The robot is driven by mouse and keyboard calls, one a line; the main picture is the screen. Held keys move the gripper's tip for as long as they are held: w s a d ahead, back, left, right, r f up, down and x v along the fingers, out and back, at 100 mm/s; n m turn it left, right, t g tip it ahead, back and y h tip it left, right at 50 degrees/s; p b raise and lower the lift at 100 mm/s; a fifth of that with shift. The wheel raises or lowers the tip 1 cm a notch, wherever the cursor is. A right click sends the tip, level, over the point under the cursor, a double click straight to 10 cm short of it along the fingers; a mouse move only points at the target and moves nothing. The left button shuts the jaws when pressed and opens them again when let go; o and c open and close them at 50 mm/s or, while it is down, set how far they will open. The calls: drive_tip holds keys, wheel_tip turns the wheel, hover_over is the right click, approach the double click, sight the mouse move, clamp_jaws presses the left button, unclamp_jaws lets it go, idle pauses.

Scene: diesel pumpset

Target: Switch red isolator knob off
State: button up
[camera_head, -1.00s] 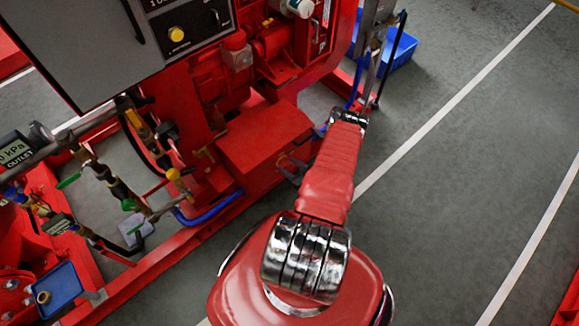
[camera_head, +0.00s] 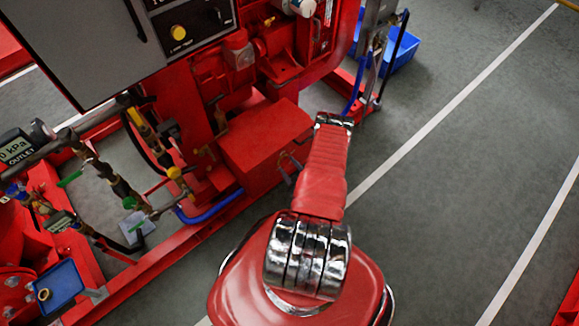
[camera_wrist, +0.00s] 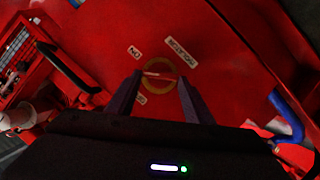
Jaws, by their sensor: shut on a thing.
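The red isolator knob (camera_wrist: 159,75) is in the wrist view, in the middle of a yellow ring (camera_wrist: 158,92) on a red panel. A small ON label (camera_wrist: 134,52) is at its upper left and an ISOLATOR label (camera_wrist: 181,52) at its upper right. Another small label (camera_wrist: 140,99), partly hidden by a finger, is at its lower left. My gripper (camera_wrist: 160,77) has its two dark fingers on either side of the knob, shut on it. In the head view my gripper (camera_head: 289,167) is small beside the red box (camera_head: 262,143), and the knob cannot be made out.
A grey control panel (camera_head: 75,45) stands at the upper left of the head view. Pipes and valves (camera_head: 120,185) fill the left. A blue hose (camera_wrist: 288,115) is at the right of the wrist view. Grey floor (camera_head: 440,200) is clear at the right.

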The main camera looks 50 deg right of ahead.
drive_tip(key=n, duration=0.1)
drive_tip(key=n+h, duration=0.1)
drive_tip(key=shift+a+f+n+h, duration=0.3)
drive_tip(key=shift+a+n, duration=0.05)
drive_tip(key=shift+n, duration=0.05)
drive_tip(key=shift+w+a+f+n+t+h, duration=0.1)
drive_tip(key=shift+f+n+t+h, duration=0.15)
drive_tip(key=shift+n, duration=0.45)
drive_tip(key=shift+a+n+t+h, duration=0.15)
drive_tip(key=shift+n+h, duration=0.2)
drive_tip(key=shift+n, duration=0.35)
drive_tip(key=o, duration=1)
drive_tip(key=shift+d, duration=0.2)
drive_tip(key=shift+o, duration=0.2)
drive_tip(key=v, duration=1.4)
drive_tip(key=shift+w, duration=0.15)
drive_tip(key=shift+c, duration=0.6)
